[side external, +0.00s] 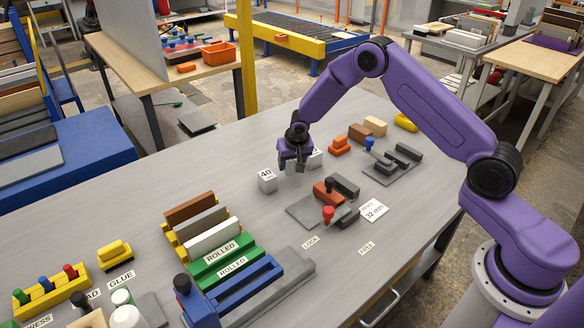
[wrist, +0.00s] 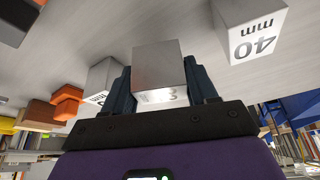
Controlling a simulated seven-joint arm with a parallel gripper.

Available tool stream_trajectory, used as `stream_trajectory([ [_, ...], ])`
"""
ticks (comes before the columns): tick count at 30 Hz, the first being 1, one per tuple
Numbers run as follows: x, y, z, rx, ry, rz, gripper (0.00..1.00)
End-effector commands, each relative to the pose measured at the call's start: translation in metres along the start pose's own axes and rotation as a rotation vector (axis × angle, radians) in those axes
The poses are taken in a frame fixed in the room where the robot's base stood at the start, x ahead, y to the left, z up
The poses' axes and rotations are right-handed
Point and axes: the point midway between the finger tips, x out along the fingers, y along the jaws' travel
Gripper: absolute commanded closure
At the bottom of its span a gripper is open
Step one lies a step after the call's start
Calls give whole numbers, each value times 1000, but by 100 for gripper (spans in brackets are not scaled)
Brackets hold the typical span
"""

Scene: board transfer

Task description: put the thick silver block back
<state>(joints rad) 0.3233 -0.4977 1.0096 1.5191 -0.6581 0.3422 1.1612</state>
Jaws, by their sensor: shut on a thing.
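My gripper (side external: 296,165) is low over the middle of the grey table. In the wrist view its two dark fingers (wrist: 160,85) are shut on a silver block (wrist: 158,58) with a printed label, partly hidden and not fully readable. In the side view the held block is mostly hidden by the fingers. A silver block marked 40 mm (side external: 267,180) stands on the table just left of my gripper; it also shows in the wrist view (wrist: 250,38). Another silver block (side external: 315,158) stands just right of my gripper, its label partly hidden; the wrist view shows it too (wrist: 102,80).
A grey fixture with an orange-red block and a red knob (side external: 328,212) stands nearer the front, beside a card reading 32 mm (side external: 374,209). Orange blocks (side external: 340,145) lie behind to the right. A rack of coloured bars (side external: 208,240) is at front left. The table's left rear is clear.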

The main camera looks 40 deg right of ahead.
Motion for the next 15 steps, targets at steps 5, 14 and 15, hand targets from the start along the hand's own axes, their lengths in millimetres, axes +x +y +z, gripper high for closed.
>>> stream_trajectory([
  [5, 18, 0, 8, -1, -2, 1, 88],
  [14, 19, 0, 8, 0, 0, 0, 88],
  [15, 20, 0, 9, 0, 0, 0, 88],
])
